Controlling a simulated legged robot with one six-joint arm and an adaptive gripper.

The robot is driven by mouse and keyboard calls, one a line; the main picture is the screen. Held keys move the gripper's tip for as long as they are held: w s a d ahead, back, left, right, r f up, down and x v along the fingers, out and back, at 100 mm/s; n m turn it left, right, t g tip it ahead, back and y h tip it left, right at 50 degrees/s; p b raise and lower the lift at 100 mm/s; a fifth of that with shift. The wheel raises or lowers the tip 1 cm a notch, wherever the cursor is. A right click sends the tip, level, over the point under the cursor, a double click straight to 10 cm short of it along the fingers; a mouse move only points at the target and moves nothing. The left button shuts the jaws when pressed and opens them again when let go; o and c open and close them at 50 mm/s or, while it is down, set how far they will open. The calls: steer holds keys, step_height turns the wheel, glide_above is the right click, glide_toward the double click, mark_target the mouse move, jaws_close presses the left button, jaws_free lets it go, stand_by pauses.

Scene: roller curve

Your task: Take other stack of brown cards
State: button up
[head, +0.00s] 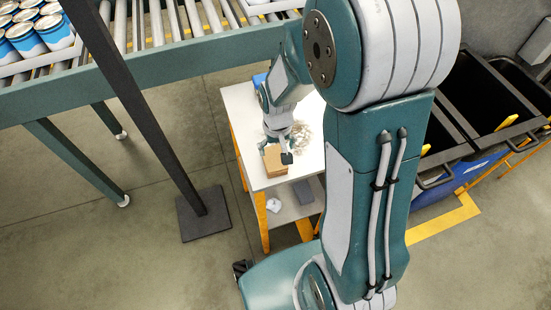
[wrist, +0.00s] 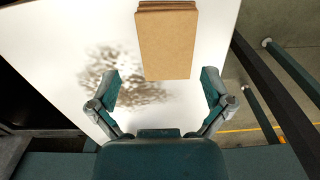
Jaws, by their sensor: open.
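A stack of brown cards (wrist: 166,45) lies on the white table top (wrist: 60,40) in the wrist view, at the upper middle. In the head view the brown stack (head: 275,160) is near the table's front left edge, partly covered by my gripper. My gripper (wrist: 160,92) is open and empty, its two fingers spread wide. In the wrist view the stack's near end is between and slightly beyond the fingertips, with no clear contact. Whether the fingers are at the stack's height I cannot tell. Only one brown stack shows.
A dark smudged patch (wrist: 125,75) marks the table top beside the stack. A roller conveyor (head: 150,60) with blue-and-white cans (head: 40,38) runs behind on the left. A dark post (head: 150,110) stands left of the table. Black bins (head: 480,95) stand at the right. A lower shelf (head: 290,205) holds small items.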

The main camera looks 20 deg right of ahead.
mark_target(274, 159)
steer(key=f, duration=0.2)
steer(key=a+f, duration=0.1)
steer(key=f, duration=0.1)
steer(key=shift+a+f, duration=0.1)
steer(key=shift+f, duration=0.15)
steer(key=shift+d+f, duration=0.2)
steer(key=shift+f, duration=0.1)
steer(key=c, duration=0.6)
steer(key=shift+c, duration=0.6)
